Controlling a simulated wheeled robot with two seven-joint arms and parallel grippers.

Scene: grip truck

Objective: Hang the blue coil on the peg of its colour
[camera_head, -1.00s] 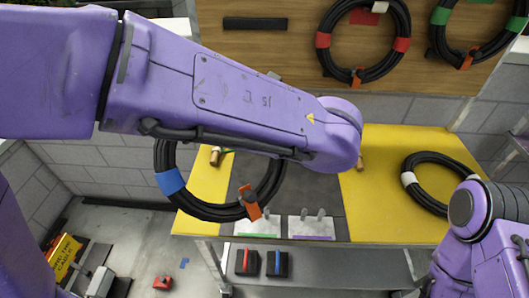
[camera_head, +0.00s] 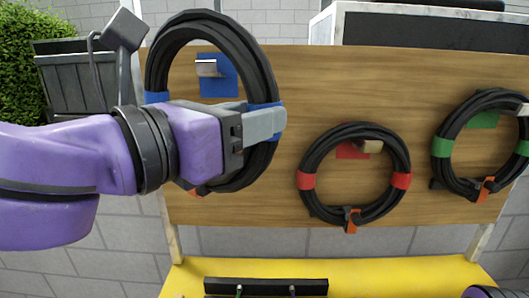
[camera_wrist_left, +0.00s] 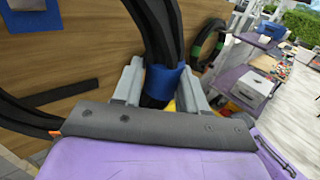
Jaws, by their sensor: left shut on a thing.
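The blue coil (camera_head: 262,72) is a black cable ring with blue bands, held up in front of the wooden board. My left gripper (camera_head: 265,124) is shut on its right side at a blue band. In the left wrist view the jaws (camera_wrist_left: 162,88) close around the blue band (camera_wrist_left: 163,82). The blue peg plate (camera_head: 222,84) with its pale peg (camera_head: 207,68) shows through the ring's opening, behind the coil. I cannot tell how far the coil is from the peg. The right gripper is not seen; only a bit of my right arm shows at the lower right.
A red-banded coil (camera_head: 309,153) hangs on the red peg (camera_head: 370,146) to the right. A green-banded coil (camera_head: 446,128) hangs at the far right. A yellow bench top (camera_head: 400,272) lies below the board (camera_head: 300,90), with a dark rack bar (camera_head: 265,286).

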